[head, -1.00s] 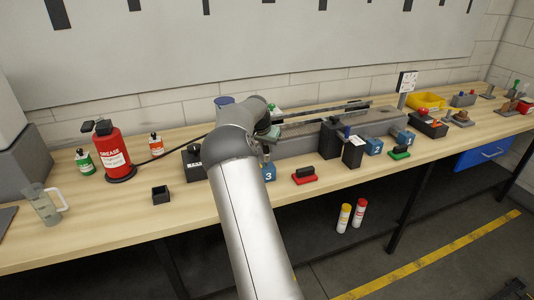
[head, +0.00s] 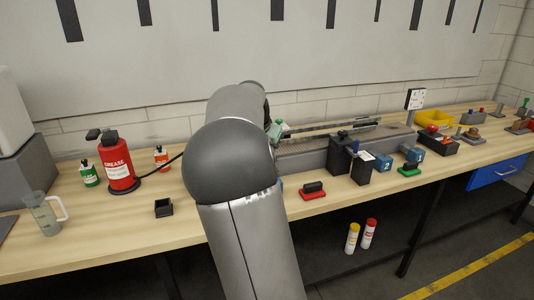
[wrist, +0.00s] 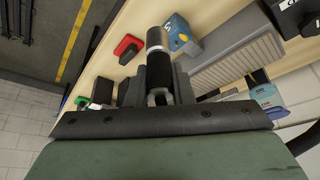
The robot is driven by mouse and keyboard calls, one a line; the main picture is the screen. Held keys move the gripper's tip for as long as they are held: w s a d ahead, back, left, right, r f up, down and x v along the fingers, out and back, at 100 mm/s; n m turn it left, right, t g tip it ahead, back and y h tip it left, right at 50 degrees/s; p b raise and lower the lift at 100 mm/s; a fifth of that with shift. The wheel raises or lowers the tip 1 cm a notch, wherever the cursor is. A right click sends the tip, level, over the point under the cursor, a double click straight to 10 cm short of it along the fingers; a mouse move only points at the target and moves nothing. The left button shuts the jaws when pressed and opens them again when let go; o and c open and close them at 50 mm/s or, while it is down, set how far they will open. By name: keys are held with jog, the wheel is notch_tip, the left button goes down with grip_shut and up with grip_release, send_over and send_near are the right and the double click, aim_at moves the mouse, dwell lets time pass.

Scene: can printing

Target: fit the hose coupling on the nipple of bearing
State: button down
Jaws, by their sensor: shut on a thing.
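In the wrist view my gripper (wrist: 157,94) is shut on the hose coupling (wrist: 159,68), a black cylinder with a metal end pointing away from my palm. A blue bearing block (wrist: 181,36) with a number on it lies just beyond and right of the metal end. I cannot tell whether they touch, and I see no nipple clearly. In the head view my arm hides my gripper, the coupling and most of this bearing. Blue bearing 2 (head: 383,162) and another blue bearing (head: 414,155) stand further right.
The red grease pump (head: 118,167) stands at left, its black hose (head: 167,162) running behind my arm. A red-based block (head: 313,191), black boxes (head: 340,153) and a green-based block (head: 409,169) stand to the right. A small black tray (head: 163,208) is near the front edge.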

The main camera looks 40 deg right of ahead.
jog(key=shift+r+p, duration=2.5)
jog(key=shift+r, duration=0.9)
